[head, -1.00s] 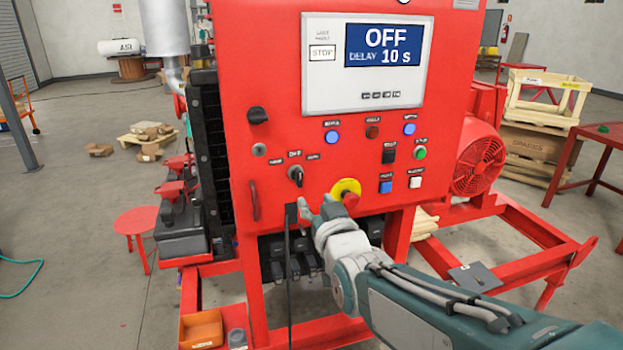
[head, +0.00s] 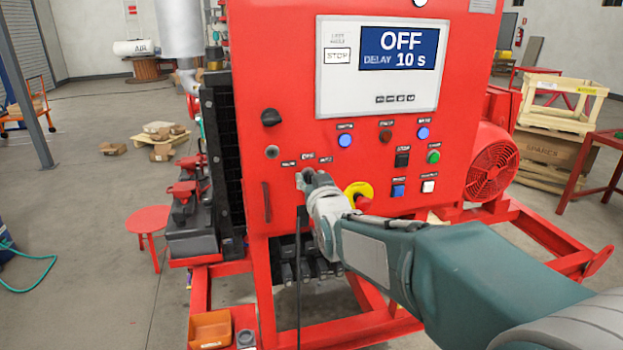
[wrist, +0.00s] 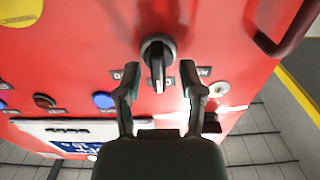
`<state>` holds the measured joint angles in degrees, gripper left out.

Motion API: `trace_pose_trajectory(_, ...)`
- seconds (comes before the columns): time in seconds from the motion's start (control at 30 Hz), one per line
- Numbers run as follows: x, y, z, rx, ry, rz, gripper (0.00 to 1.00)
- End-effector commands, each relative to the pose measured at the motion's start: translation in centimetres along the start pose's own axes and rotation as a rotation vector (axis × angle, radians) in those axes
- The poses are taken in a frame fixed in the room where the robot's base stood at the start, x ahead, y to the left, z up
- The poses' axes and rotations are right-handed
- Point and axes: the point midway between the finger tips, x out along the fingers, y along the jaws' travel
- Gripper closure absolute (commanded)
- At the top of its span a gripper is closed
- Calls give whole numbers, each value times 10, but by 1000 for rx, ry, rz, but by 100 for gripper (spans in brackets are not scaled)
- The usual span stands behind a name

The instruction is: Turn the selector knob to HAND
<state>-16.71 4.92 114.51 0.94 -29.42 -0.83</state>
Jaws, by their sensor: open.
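The selector knob (wrist: 158,48) is black with a grey front bar, on the red panel. In the wrist view, which is upside down, its bar points down toward the middle label, partly hidden. In the head view my gripper (head: 309,181) is in front of the knob and hides it. The labels above it there are small; the middle one seems to read OFF. My gripper is open in the wrist view (wrist: 160,72), with one finger on each side of the knob's bar and gaps visible. The display (head: 399,55) reads OFF, DELAY 10 s.
A red mushroom button on a yellow disc (head: 353,190) sits just right of my gripper. A black knob (head: 271,117) is above left. A red handle (head: 266,203) stands out left of the selector. Blue, red, green, black and white buttons lie to the right.

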Motion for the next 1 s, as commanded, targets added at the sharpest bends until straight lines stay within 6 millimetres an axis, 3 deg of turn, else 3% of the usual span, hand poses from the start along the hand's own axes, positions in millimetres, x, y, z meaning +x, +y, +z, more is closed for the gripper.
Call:
trace_pose_trajectory(0.17, 0, 0, 0, 0, 0, 0, 49)
trace_pose_trajectory(0.3, 0, 0, 0, 0, 0, 0, 100)
trace_pose_trajectory(0.73, 0, 0, 0, -27, 1, -1, 100)
trace_pose_trajectory(1.0, 0, -2, 0, -169, 1, -2, 100)
